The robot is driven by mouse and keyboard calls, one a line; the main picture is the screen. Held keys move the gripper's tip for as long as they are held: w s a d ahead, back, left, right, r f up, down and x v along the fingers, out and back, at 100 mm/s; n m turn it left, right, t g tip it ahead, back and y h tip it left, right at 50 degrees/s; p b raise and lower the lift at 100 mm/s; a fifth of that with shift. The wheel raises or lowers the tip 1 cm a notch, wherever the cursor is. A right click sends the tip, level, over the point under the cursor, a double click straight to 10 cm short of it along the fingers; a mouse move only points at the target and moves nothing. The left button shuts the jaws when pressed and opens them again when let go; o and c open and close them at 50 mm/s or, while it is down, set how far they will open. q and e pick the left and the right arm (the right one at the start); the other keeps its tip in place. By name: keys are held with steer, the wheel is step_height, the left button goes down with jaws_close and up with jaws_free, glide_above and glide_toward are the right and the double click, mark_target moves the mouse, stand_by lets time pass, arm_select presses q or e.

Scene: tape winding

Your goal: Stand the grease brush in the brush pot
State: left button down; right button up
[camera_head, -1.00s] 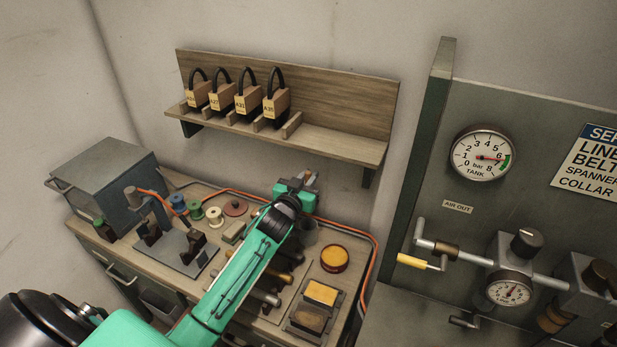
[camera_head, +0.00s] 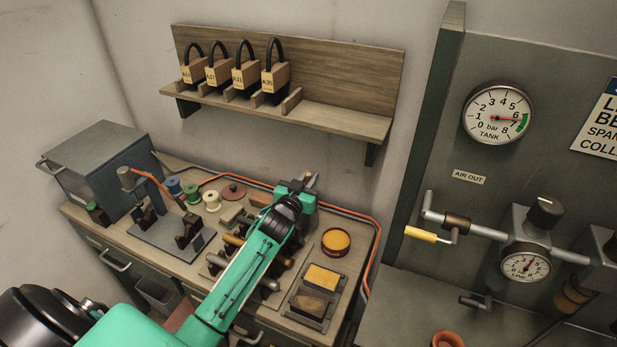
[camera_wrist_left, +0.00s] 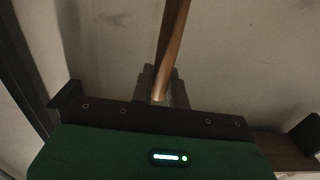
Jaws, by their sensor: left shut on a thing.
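My left gripper (camera_head: 298,190) is over the back right of the wooden workbench, near the wall, and hides part of what is behind it. In the left wrist view its grey fingers (camera_wrist_left: 150,84) are shut on a slim brown wooden handle (camera_wrist_left: 173,48), which I take to be the grease brush. Its bristles cannot be made out. In the head view only a small tip shows past the gripper. An orange-rimmed round pot (camera_head: 447,339) is cut off at the bottom edge; I cannot tell whether it is the brush pot. My right gripper is out of view.
The workbench holds a round tin of yellow grease (camera_head: 336,241), a tray with a yellow block (camera_head: 322,276), several spools (camera_head: 192,192) and a metal stand (camera_head: 165,240). A shelf (camera_head: 340,118) with several padlocks hangs above. A gauge panel (camera_head: 480,130) stands at right.

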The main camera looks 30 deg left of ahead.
arm_select(q)
steer(key=shift+f, duration=0.4)
steer(key=c, duration=1.3)
jaws_free()
steer(key=shift+s, duration=0.1)
steer(key=shift+s+f, duration=0.1)
steer(key=shift+s, duration=0.2)
steer(key=s+b, duration=0.3)
steer(key=s, duration=1)
steer(key=shift+d, duration=0.4)
steer(key=shift+s, duration=0.1)
